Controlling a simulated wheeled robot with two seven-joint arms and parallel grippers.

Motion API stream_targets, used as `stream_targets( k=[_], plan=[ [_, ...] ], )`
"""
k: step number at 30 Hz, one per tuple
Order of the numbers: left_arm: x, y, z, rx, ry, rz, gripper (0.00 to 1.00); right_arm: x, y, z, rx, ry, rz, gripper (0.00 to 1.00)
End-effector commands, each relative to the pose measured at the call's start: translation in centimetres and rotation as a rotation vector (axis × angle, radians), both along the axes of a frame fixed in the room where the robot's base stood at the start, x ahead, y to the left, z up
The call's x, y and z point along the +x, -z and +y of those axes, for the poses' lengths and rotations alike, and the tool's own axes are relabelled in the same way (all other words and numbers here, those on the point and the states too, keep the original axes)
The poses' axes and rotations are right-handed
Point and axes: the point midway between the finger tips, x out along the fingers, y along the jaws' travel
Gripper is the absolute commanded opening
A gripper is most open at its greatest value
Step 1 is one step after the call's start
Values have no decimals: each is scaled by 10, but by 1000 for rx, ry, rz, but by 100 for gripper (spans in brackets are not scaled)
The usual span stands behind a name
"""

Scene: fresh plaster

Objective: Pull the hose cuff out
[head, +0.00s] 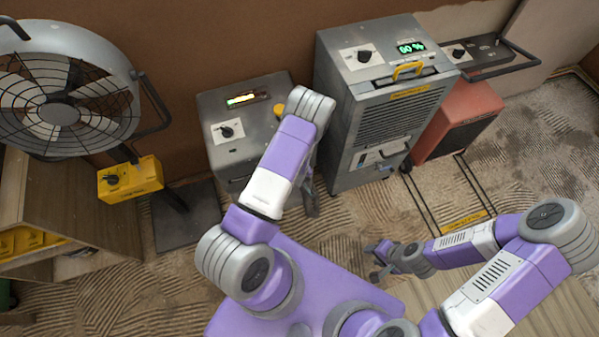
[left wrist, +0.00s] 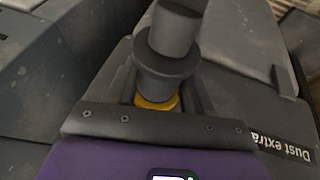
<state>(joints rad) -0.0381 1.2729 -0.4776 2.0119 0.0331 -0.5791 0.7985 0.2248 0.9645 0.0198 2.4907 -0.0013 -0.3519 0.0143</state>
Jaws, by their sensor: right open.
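The dust extractor (head: 222,108) is the grey box with a lit display at the back, left of centre in the head view. Its label shows in the left wrist view (left wrist: 283,143). The dark grey hose cuff (left wrist: 166,72) has a wide flange, with a yellow ring (left wrist: 157,103) at its near end. The cuff lies between the fingers of my left gripper (left wrist: 163,92), and I cannot tell whether they press on it. In the head view my left forearm hides the cuff. My right gripper (head: 376,262) is open and empty above the floor, away from the extractor.
A tall grey unit (head: 362,100) with a yellow handle stands right of the extractor, with a red unit (head: 458,120) beyond it. A caged fan (head: 62,90) with a yellow control box (head: 130,180) stands at left. Ridged floor (head: 110,290) is open at front left.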

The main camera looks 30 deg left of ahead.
Motion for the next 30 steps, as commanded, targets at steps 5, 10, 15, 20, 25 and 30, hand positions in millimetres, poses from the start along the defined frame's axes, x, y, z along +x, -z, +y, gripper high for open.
stream_targets(
  k=[5, 10, 15, 20, 25, 30],
  plan=[
    [0, 0, 0, -1, 0, -1, 22, 0, 0, 0, 0, 0, 0, 42],
    [0, 0, 0, -1, 0, -1, 0, 0, 0, 0, 0, 0, 0, 42],
    [-10, 1, -13, -4, 2, 1, 0, 0, -1, 0, 0, 0, 0, 42],
    [-26, 0, -31, -4, 1, 2, 0, 0, -1, 0, 0, 0, 0, 42],
    [-29, 0, -34, -1, 0, 1, 0, 0, -1, 0, 0, 0, 0, 42],
    [-29, 0, -35, -3, 2, 3, 53, 0, -1, 0, 0, 0, 0, 42]
  ],
)
